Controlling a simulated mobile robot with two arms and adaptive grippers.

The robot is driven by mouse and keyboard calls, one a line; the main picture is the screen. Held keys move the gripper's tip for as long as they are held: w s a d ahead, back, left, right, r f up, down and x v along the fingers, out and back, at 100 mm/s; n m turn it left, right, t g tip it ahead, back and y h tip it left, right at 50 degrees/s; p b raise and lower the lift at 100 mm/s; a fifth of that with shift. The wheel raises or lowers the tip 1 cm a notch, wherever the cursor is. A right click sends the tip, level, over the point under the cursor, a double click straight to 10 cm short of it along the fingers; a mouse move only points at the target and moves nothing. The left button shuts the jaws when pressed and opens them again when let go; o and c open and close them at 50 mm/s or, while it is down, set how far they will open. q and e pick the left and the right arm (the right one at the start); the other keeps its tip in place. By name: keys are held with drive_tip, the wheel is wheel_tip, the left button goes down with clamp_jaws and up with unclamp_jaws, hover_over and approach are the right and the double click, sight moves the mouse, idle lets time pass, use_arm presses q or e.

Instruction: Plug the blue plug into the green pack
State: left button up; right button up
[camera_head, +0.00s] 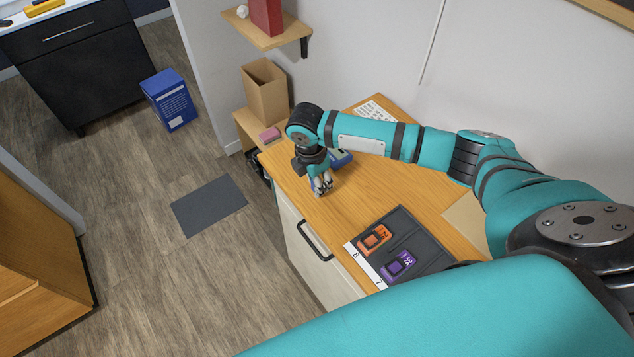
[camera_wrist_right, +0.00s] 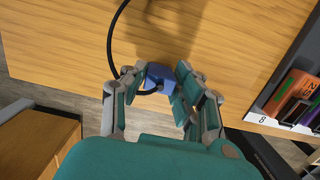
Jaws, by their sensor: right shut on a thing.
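The blue plug (camera_wrist_right: 160,76) shows in the right wrist view with a black cable (camera_wrist_right: 112,32) looping from it. My right gripper (camera_wrist_right: 160,82) is shut on the plug, one finger on each side, above the wooden desk near its front edge. In the head view my right gripper (camera_head: 321,188) points down over the desk's left part; the plug is hard to make out there. No green pack is recognisable in either view. My left gripper is not in view.
A dark tray (camera_head: 424,240) on the desk (camera_head: 340,222) holds an orange pack (camera_head: 374,238) and a purple pack (camera_head: 398,265), with labels 8 and 7 along its edge. A blue-grey device (camera_head: 341,158) stands behind my right gripper. Desk between gripper and tray is clear.

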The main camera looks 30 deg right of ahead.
drive_tip(key=shift+r+b, duration=0.3)
drive_tip(key=shift+r, duration=0.25)
wheel_tip(320, 180, up, 2)
drive_tip(key=shift+r+b, duration=0.15)
drive_tip(key=shift+b, duration=0.45)
drive_tip(key=s+a+r+b, duration=0.1)
drive_tip(key=s+a, duration=0.2)
drive_tip(key=s, duration=0.4)
drive_tip(key=s+a+r+b, duration=0.1)
drive_tip(key=s+a+b, duration=0.15)
drive_tip(key=s, duration=0.55)
drive_tip(key=w+r+m, duration=0.1)
drive_tip(key=m, duration=0.5)
drive_tip(key=r+m+g+y+b, duration=0.1)
drive_tip(key=r+m, duration=0.1)
drive_tip(key=m, duration=0.5)
drive_tip(key=w+r+m+b, duration=0.1)
drive_tip(key=r+m, duration=0.1)
drive_tip(key=m, duration=0.4)
drive_tip(key=shift+w+r+m+g, duration=0.15)
drive_tip(key=shift+w+m+g, duration=0.15)
drive_tip(key=shift+w, duration=0.1)
